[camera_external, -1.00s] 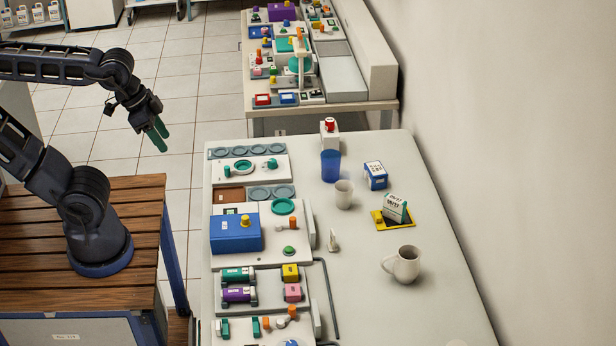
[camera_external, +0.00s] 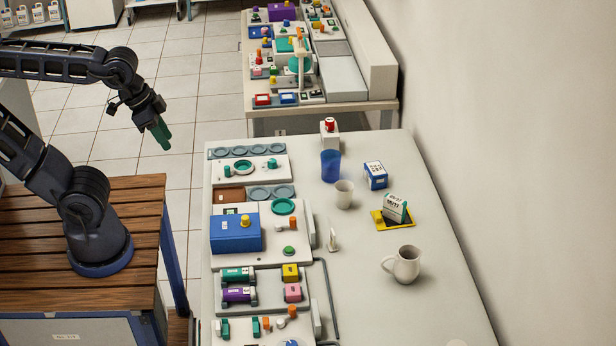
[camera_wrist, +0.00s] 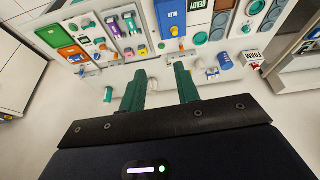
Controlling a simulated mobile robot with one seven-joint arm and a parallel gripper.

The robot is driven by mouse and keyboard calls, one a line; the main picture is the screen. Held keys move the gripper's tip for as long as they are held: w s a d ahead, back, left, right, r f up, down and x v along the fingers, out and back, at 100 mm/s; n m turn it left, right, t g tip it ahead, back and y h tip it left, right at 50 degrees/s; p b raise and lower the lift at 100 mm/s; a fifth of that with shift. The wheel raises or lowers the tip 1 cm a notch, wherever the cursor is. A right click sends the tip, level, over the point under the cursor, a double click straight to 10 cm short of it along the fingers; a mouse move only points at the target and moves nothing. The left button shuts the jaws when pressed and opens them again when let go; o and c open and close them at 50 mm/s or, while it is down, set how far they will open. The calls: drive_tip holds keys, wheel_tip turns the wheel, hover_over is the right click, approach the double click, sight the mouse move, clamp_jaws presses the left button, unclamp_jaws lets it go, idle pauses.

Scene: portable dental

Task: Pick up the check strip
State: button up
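I cannot pick out the check strip with certainty in either view. A small pale upright piece (camera_external: 333,240) stands on the bare part of the white table (camera_external: 365,310), right of the panels; what it is cannot be told. My gripper (camera_external: 161,135) hangs in the air left of the table's far left corner, with its green fingers pointing down. In the wrist view my gripper (camera_wrist: 160,74) has its two green fingers apart, with nothing between them. It touches nothing.
Panels with a blue box (camera_external: 236,233), green dials and coloured blocks line the table's left side. A blue cup (camera_external: 330,165), a white mug (camera_external: 404,264), another mug (camera_external: 344,194), a blue-white box (camera_external: 375,175) and a yellow tray (camera_external: 382,222) stand right.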

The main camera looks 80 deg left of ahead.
drive_tip(key=w+f+n+g+h, duration=0.15)
drive_tip(key=w+n, duration=0.35)
drive_tip(key=w, duration=0.8)
drive_tip(key=n+g+h, duration=0.3)
drive_tip(key=n, duration=1.1)
hover_over(333, 240)
drive_tip(key=a, duration=0.4)
wheel_tip(333, 240, down, 27)
drive_tip(key=shift+t, duration=0.35)
drive_tip(key=x, duration=0.5)
drive_tip(key=shift+d+f, duration=0.1)
drive_tip(key=shift+f, duration=0.1)
drive_tip(key=x, duration=0.2)
drive_tip(key=a+x, duration=0.1)
drive_tip(key=x, duration=0.1)
drive_tip(key=shift+s+d+f, duration=0.1)
drive_tip(key=shift+s+f, duration=0.05)
drive_tip(key=shift+f, duration=0.15)
drive_tip(key=shift+d+f, duration=0.15)
drive_tip(key=shift+f, duration=0.25)
drive_tip(key=shift+c, duration=0.4)
